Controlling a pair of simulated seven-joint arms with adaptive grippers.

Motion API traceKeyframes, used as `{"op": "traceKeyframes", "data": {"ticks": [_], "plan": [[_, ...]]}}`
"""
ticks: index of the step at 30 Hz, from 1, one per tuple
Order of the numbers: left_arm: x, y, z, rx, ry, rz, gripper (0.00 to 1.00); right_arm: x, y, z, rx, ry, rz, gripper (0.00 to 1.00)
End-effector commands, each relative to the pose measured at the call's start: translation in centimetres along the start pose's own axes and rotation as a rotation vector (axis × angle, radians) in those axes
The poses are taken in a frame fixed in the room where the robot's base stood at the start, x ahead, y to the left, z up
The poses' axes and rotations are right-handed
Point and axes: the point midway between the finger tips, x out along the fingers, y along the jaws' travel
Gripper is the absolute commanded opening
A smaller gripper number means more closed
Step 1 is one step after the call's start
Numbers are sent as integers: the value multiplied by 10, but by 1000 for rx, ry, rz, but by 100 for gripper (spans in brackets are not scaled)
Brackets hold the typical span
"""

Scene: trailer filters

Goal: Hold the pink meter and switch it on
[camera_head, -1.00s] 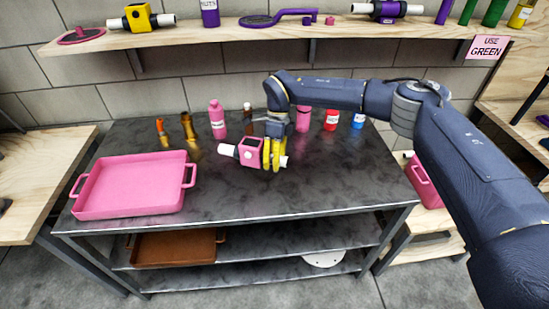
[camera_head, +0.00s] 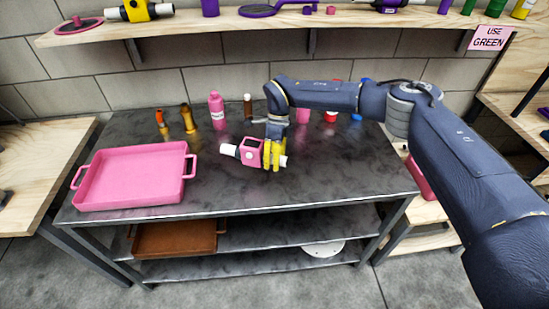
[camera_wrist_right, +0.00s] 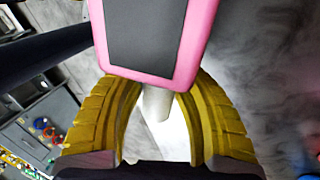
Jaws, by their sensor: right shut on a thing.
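The pink meter (camera_head: 247,152) has a boxy pink body with white pipe ends, near the middle of the dark table. My right gripper (camera_head: 273,163) has its yellow fingers closed around the meter's right end. In the right wrist view, the meter's pink edge and dark grey panel (camera_wrist_right: 145,35) stand just beyond the curved fingers (camera_wrist_right: 148,92), with a white pipe end between them. I cannot tell whether the meter touches the table. No switch can be made out. My left gripper is not in view.
A pink tray (camera_head: 130,202) sits on the table's left. A pink bottle (camera_head: 217,118), orange bottles (camera_head: 188,120) and a red bottle (camera_head: 331,117) stand along the back. The front right of the table (camera_head: 350,180) is clear. A wooden shelf (camera_head: 270,25) runs above.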

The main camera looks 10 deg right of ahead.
Motion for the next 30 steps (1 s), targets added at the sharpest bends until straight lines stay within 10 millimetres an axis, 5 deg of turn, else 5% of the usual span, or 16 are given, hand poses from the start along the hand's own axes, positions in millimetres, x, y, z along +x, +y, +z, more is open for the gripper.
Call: {"op": "traceKeyframes", "data": {"ticks": [30], "plan": [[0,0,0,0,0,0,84,41,-11,0,0,0,1,0]]}}
